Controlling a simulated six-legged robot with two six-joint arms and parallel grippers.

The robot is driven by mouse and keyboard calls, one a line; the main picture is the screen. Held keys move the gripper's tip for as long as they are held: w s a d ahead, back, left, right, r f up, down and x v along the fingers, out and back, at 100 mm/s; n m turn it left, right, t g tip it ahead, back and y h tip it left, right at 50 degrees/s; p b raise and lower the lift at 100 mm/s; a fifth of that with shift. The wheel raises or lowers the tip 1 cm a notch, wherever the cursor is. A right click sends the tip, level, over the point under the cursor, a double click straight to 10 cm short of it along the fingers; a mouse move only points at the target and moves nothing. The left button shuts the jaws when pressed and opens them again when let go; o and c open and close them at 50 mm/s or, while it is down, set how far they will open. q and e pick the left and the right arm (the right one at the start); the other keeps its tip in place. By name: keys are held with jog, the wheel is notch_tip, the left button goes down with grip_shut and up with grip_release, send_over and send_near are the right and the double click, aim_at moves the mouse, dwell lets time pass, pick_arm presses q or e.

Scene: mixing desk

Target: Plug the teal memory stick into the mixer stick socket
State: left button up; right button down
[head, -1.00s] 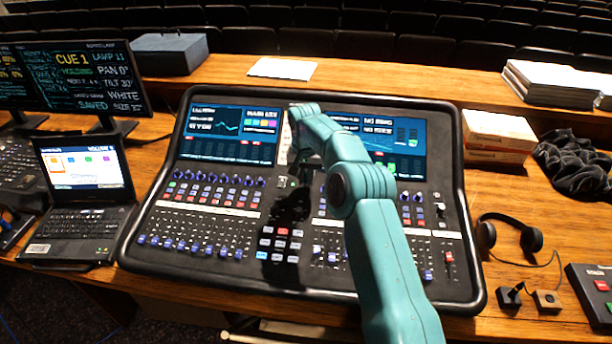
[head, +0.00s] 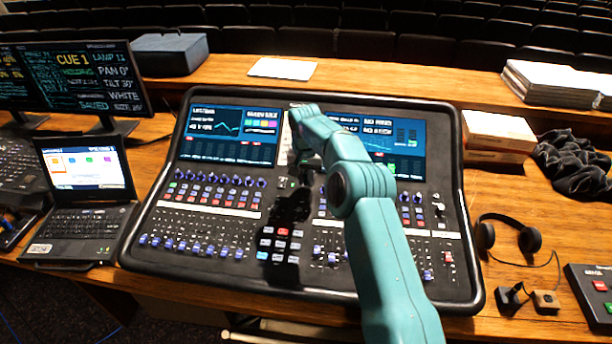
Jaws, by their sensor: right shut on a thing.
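The mixer (head: 240,262) is a large black desk with two screens, rows of knobs and faders. My right arm reaches over it from the lower right. My right gripper (head: 291,178) is small and dark at the arm's far end, over the strip between the two screens. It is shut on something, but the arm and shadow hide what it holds. The teal memory stick cannot be made out. The stick socket is not clearly visible; the gripper is near the middle strip where it may be hidden. My left gripper is not in view.
An open laptop (head: 85,215) and monitors (head: 85,80) stand at the left. Headphones (head: 510,233), small adapters (head: 545,302) and a box with buttons (head: 595,290) lie at the right. White boxes (head: 498,130) and dark cloth (head: 575,165) are behind them.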

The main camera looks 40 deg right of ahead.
jog(key=shift+f, duration=0.6)
dwell(0.3)
jog(key=c, duration=1)
grip_release()
jog(key=r, duration=0.5)
jog(key=r+b, duration=0.1)
jog(key=r, duration=0.1)
jog(key=shift+s+a+r, duration=0.15)
jog(key=shift+a+r, duration=0.15)
jog(key=shift+r, duration=0.1)
notch_tip(320, 180, up, 8)
jog(key=r+p, duration=0.1)
jog(key=p, duration=0.2)
send_over(305, 173)
jog(key=s+a, duration=0.1)
jog(key=shift+s+a+f, duration=0.1)
jog(key=shift+s+f, duration=0.05)
jog(key=shift+f, duration=0.1)
jog(key=shift+f, duration=0.1)
